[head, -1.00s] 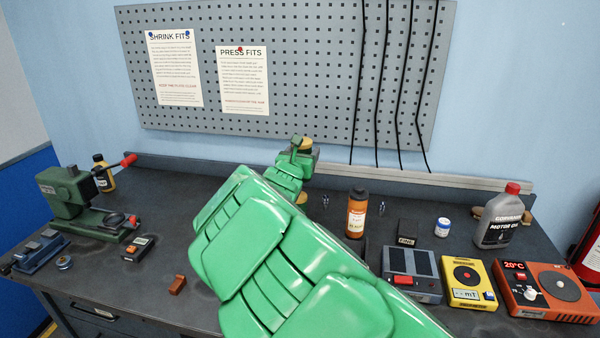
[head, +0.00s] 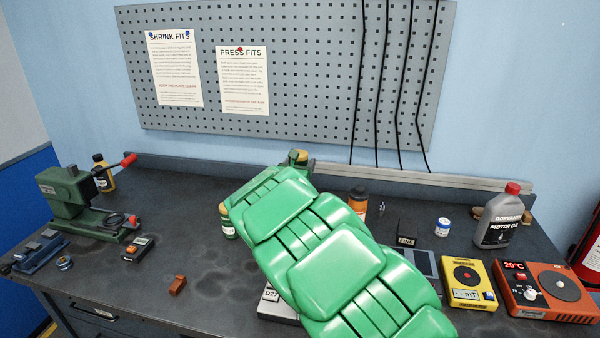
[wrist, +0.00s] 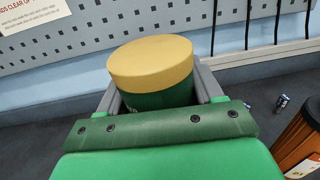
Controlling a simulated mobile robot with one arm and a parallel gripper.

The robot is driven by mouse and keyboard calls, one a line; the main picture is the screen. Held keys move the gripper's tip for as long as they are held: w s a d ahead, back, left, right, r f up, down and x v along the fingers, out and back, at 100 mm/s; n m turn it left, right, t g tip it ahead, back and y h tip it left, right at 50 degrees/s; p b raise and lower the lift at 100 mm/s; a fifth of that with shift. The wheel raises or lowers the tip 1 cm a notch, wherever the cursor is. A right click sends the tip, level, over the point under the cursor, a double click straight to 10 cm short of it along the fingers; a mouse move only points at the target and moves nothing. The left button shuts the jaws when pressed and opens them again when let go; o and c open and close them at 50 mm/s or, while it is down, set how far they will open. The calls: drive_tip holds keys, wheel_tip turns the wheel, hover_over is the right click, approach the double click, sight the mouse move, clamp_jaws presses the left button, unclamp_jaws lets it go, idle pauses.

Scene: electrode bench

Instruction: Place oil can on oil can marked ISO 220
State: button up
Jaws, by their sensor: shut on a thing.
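A green oil can with a yellow lid (wrist: 155,65) sits between the two grey fingers of my gripper (wrist: 158,88) in the wrist view. My gripper is shut on it. In the head view the held can's top (head: 301,156) shows just past the end of my green arm, in front of the back wall; its lower part is hidden. A second green can (head: 228,222) with a pale label stands on the bench, left of my arm and partly covered by it. Its marking is too small to read.
An orange bottle with a dark cap (head: 358,202) stands right of my gripper, with a yellow meter (head: 467,283), an orange hot plate (head: 546,290) and a grey motor oil bottle (head: 500,220) further right. A green press (head: 75,200) stands left.

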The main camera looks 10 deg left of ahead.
drive_tip(key=shift+a+f, duration=0.1)
drive_tip(key=shift+f, duration=1.25)
drive_tip(key=shift+f, duration=0.1)
drive_tip(key=o, duration=1.4)
drive_tip(key=shift+f, duration=0.1)
drive_tip(key=s, duration=1.2)
drive_tip(key=shift+a, duration=0.4)
